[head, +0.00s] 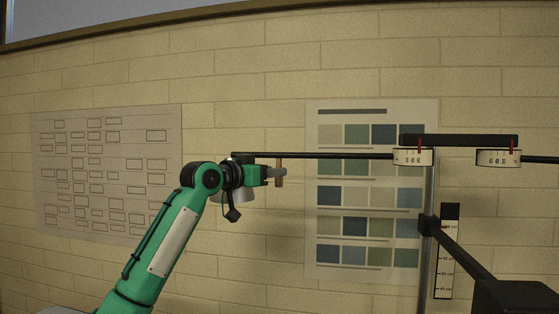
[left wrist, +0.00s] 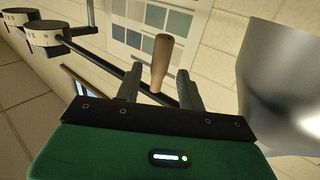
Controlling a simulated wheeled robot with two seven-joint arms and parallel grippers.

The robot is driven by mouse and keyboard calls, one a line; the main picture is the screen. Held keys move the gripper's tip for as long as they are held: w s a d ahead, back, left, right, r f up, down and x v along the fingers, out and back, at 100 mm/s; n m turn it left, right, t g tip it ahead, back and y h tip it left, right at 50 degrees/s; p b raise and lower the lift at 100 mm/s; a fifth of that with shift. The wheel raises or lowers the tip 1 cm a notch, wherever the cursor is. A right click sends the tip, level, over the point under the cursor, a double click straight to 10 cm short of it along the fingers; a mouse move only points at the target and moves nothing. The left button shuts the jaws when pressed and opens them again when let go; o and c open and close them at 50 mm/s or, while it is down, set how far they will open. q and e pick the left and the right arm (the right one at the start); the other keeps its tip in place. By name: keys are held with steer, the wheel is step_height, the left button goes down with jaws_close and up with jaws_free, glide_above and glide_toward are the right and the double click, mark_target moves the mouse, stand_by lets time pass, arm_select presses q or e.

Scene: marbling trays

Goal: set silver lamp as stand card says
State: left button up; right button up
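The silver lamp shade fills the right of the left wrist view (left wrist: 285,85) and shows partly behind my arm in the head view (head: 245,196). A brown handle (left wrist: 160,62) hangs by the dark horizontal boom (head: 335,155); it also shows in the head view (head: 280,180). My left gripper (head: 282,172) is at the handle. In the left wrist view its fingers (left wrist: 160,90) stand apart, with the handle between them and gaps on both sides. Two white dials (head: 413,158) (head: 498,158) with red pointers sit on the boom. I cannot identify the stand card. My right gripper is out of view.
A vertical post (head: 429,190) and a black-and-white height scale (head: 446,265) stand right of a colour swatch poster (head: 330,110). A dark arm (head: 460,250) reaches to the post at lower right. A box-diagram poster (head: 60,215) hangs on the brick wall at left.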

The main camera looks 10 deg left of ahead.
arm_select(q)
steer(key=shift+p+x, duration=0.65)
steer(key=shift+x, duration=0.6)
steer(key=shift+w+d, duration=0.2)
steer(key=shift+w, duration=0.05)
steer(key=shift+c, duration=0.5)
steer(key=shift+s, duration=0.1)
jaws_close()
